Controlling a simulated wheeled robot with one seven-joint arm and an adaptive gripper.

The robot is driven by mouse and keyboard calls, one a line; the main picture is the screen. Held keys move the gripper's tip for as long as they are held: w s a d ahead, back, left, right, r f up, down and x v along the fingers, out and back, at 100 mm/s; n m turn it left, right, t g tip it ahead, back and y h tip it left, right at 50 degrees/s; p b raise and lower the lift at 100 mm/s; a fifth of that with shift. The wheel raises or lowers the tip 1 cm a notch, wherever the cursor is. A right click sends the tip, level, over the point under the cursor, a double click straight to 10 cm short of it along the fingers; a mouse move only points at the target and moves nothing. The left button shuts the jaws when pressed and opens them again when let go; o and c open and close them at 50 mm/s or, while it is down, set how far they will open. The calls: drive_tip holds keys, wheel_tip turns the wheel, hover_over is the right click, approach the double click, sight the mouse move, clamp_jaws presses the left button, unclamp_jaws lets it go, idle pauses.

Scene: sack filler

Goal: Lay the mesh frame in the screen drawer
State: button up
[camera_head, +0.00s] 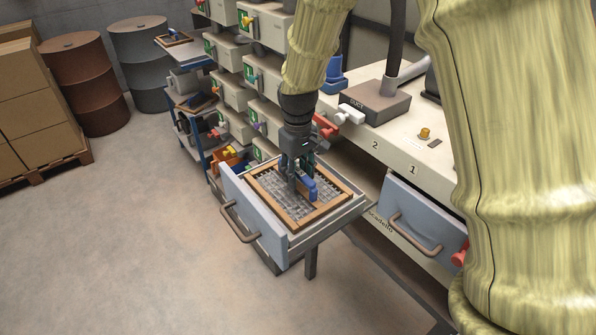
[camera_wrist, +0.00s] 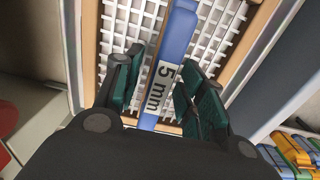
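The mesh frame (camera_head: 258,184) has a wooden border and a grey wire mesh. It lies within the walls of the pulled-out screen drawer (camera_head: 255,215), which has a grey-blue front; I cannot tell if it sits fully flat. A blue grip bar (camera_head: 309,187) stands on the mesh and reads "5 mm" in the wrist view (camera_wrist: 174,40). My gripper (camera_head: 298,182) points down over the frame. In the wrist view its dark green fingers (camera_wrist: 162,70) are on either side of the bar, with a gap showing at the left finger. The mesh (camera_wrist: 130,22) is beyond them.
Drums (camera_head: 85,85) and boxes (camera_head: 35,105) stand at left. The floor in front is clear.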

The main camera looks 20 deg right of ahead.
sight(298, 170)
drive_tip(key=shift+r, duration=0.15)
wheel_tip(298, 170, up, 12)
drive_tip(key=b, duration=0.3)
idle(0.4)
idle(1.2)
